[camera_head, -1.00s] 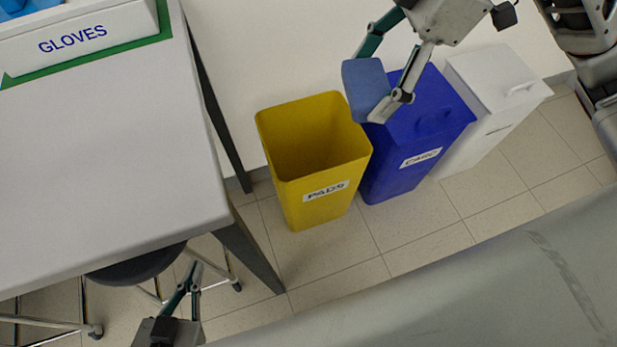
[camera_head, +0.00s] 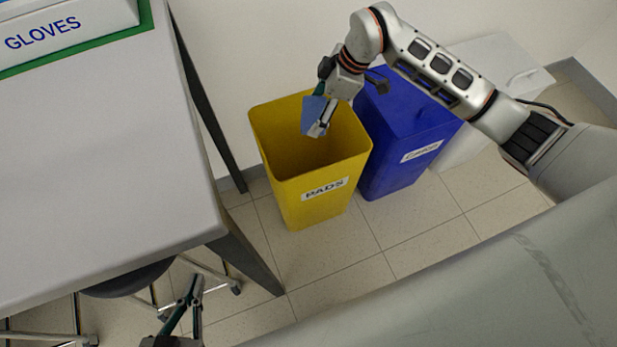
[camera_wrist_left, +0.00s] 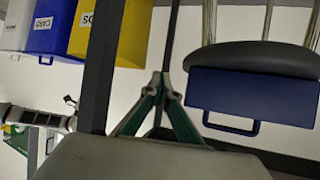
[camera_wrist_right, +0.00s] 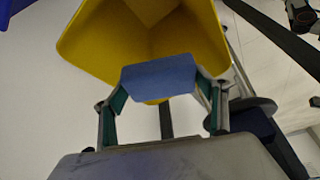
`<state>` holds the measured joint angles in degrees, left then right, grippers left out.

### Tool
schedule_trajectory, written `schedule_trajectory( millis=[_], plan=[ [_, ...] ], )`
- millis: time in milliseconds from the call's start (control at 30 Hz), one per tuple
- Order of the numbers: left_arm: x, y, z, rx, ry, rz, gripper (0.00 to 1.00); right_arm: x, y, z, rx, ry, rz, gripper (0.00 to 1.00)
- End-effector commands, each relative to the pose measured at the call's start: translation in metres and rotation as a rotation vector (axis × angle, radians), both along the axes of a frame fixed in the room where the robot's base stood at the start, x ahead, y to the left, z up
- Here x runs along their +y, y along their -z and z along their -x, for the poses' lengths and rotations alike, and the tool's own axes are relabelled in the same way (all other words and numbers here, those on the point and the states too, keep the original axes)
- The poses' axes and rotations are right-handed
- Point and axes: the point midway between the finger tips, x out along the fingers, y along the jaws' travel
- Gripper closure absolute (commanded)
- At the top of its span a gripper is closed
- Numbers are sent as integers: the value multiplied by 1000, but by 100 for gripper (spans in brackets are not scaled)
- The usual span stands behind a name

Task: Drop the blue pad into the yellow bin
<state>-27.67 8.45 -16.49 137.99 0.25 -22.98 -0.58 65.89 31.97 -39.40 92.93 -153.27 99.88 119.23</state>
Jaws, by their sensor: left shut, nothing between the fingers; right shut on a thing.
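The blue pad (camera_head: 312,114) is a flat light-blue piece. My right gripper (camera_head: 318,125) is shut on it and holds it over the mouth of the yellow bin. In the right wrist view the pad (camera_wrist_right: 159,77) spans between the fingertips, with the bin's open inside (camera_wrist_right: 150,25) beyond it. The yellow bin (camera_head: 318,205) stands open on the floor, labelled PADS. It also shows in the left wrist view (camera_wrist_left: 125,40). My left gripper (camera_head: 194,277) is shut and empty, low beside the table. Its fingertips meet in the left wrist view (camera_wrist_left: 160,78).
A lidded blue bin (camera_head: 400,130) labelled CARD stands right of the yellow bin, with a white bin (camera_head: 510,70) beyond. A white table (camera_head: 100,180) with a GLOVES box (camera_head: 60,35) is at left. A dark stool (camera_head: 125,280) is partly under it.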

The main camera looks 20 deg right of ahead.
Motion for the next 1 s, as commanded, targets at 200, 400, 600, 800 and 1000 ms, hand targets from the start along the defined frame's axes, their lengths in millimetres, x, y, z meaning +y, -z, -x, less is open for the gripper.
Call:
schedule_trajectory(
  millis=[200, 400, 600, 800, 1000],
  plan=[
    [-10, 0, -2, -2, -9, 52, 100, 0, 33, 4, 15, 0, 0, 43],
    [-22, -4, -3, -5, -25, 126, 100, 0, 53, 4, 13, -1, 1, 43],
    [-29, -11, -6, -14, -35, 172, 100, 0, 59, 2, 7, 0, -1, 43],
    [-31, -15, -8, -22, -37, 185, 100, 0, 57, 1, 1, 0, 0, 43],
    [-31, -15, -8, -23, -37, 183, 100, 0, 56, 1, 0, 0, 0, 8]
  ],
)
